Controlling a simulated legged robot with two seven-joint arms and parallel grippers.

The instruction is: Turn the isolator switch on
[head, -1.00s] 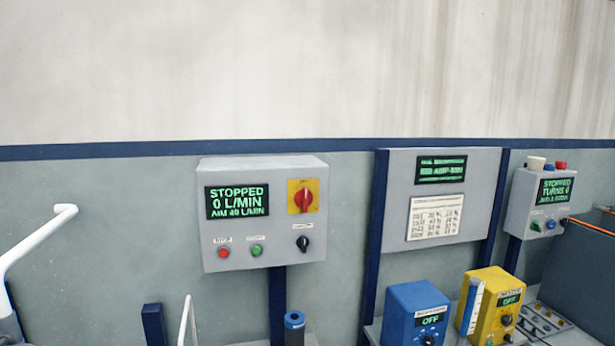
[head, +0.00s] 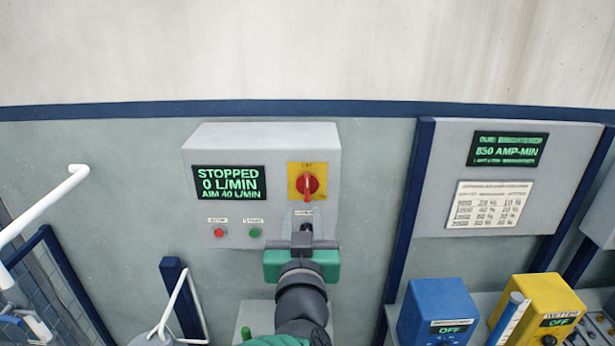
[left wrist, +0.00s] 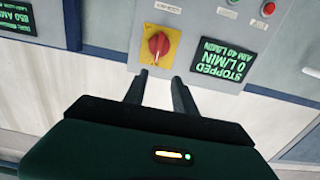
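The isolator switch is a red rotary knob (head: 308,184) on a yellow plate (head: 295,169), on the front of a grey control box (head: 240,146). The box's display (head: 228,182) reads STOPPED, 0 L/MIN, AIM 40 L/MIN. My left gripper (head: 303,214) points at the box just below the knob and covers the black selector. In the left wrist view the two fingers of the left gripper (left wrist: 158,80) are apart with nothing between them. The red knob (left wrist: 159,45) lies just beyond the tips, and they do not look in contact. My right gripper is not in view.
A red button (head: 219,233) and a green button (head: 255,232) sit low on the box, left of my gripper. A panel with a chart (head: 487,207) stands to the right. Blue (head: 437,306) and yellow (head: 541,300) units are below it. White rails (head: 45,212) stand at left.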

